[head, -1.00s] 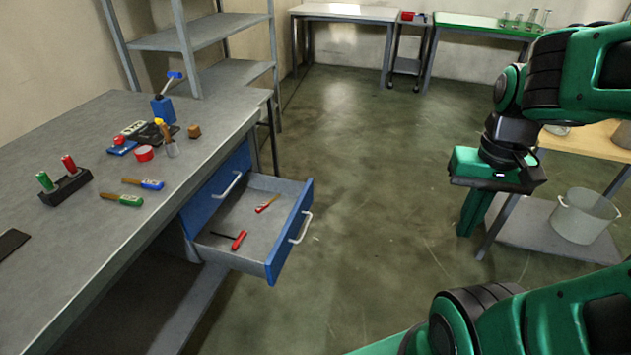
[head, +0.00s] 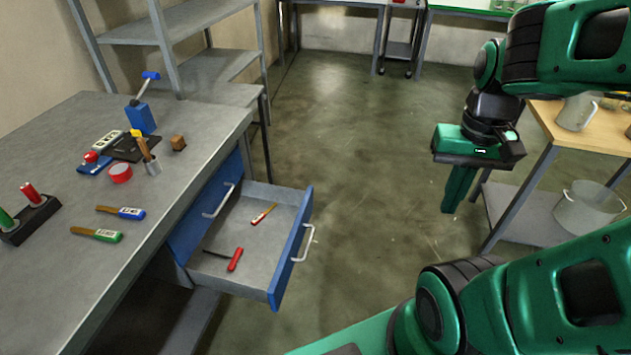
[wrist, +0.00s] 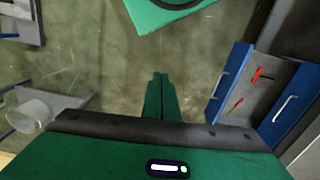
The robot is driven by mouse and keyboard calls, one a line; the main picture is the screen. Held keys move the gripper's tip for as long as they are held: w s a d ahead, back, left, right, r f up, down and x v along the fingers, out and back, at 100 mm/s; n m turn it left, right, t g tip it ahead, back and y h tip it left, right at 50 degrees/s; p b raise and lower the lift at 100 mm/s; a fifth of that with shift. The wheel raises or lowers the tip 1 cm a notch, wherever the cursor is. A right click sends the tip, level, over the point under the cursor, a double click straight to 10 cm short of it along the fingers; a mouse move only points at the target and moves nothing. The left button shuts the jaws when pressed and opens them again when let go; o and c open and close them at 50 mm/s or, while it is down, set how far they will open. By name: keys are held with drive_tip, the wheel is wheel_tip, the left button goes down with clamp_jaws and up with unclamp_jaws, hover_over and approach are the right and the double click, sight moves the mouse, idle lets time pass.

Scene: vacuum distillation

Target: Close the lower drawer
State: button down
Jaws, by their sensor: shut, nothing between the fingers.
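The lower drawer (head: 245,262) is pulled far out from under the workbench, with a blue front and a pale handle (head: 305,243). A red-handled screwdriver (head: 235,260) and a second small tool (head: 263,215) lie inside it. The blue upper drawer (head: 200,210) above it is shut. My gripper (head: 450,210) is shut and empty, pointing down over the floor to the right of the drawer and apart from it. In the wrist view, my gripper (wrist: 160,80) is closed, and the open drawer (wrist: 240,108) lies to its right.
The floor (head: 370,150) between is clear.

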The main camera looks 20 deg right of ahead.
drive_tip(key=shift+w, duration=0.2)
drive_tip(key=w+f+n+t, duration=0.15)
drive_tip(key=w+f, duration=0.35)
drive_tip(key=w, duration=0.5)
drive_tip(key=w+f+t, duration=0.2)
drive_tip(key=w+f, duration=0.3)
drive_tip(key=w, duration=0.4)
drive_tip(key=w+a+f+t+y, duration=0.1)
drive_tip(key=w+a+f, duration=0.3)
drive_tip(key=w+f, duration=0.7)
drive_tip(key=w+a+f+m+t+y, duration=0.1)
drive_tip(key=w+a+f+t, duration=0.2)
drive_tip(key=w+f, duration=0.8)
drive_tip(key=shift+w+a+f, duration=0.2)
drive_tip(key=shift+w+a, duration=0.45)
drive_tip(key=shift+w, duration=0.35)
